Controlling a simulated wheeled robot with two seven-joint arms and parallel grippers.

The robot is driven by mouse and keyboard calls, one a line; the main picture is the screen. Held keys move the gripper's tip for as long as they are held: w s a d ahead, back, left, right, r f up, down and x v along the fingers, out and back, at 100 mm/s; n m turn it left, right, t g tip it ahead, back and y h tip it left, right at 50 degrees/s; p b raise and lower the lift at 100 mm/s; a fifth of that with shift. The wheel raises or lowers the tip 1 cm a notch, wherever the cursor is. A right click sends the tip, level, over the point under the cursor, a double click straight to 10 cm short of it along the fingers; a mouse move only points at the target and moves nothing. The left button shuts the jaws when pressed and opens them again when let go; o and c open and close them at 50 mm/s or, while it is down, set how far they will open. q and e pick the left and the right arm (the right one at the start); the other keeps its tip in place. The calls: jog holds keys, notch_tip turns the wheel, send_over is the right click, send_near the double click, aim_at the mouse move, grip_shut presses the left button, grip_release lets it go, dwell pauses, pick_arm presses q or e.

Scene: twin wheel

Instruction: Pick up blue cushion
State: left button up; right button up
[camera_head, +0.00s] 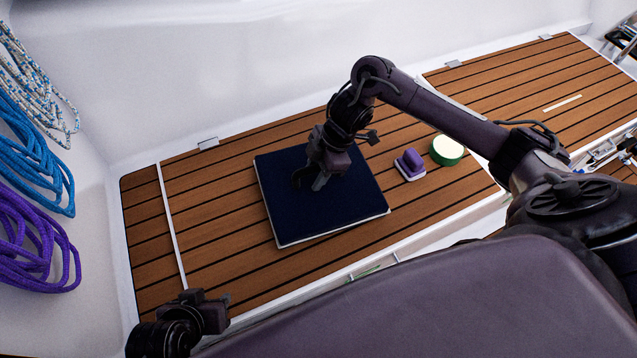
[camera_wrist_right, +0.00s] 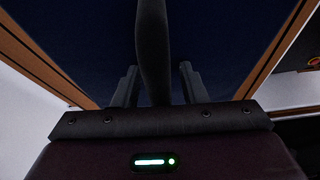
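The blue cushion (camera_head: 345,205) is a dark navy square with a pale lower edge. It lies flat on the slatted wooden bench in the head view. I cannot tell whether the fingertips touch the cushion. My left gripper (camera_head: 222,305) is at the lower left, near the bench's front edge, away from the cushion; its fingers are not clear.
A purple brush-like block (camera_head: 409,163) and a green-and-white round item (camera_head: 447,150) sit on the bench (camera_head: 215,245) right of the cushion. Coiled ropes (camera_head: 35,160) hang on the left white wall. The bench left of the cushion is clear.

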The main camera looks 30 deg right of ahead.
grip_shut()
dwell(1.2)
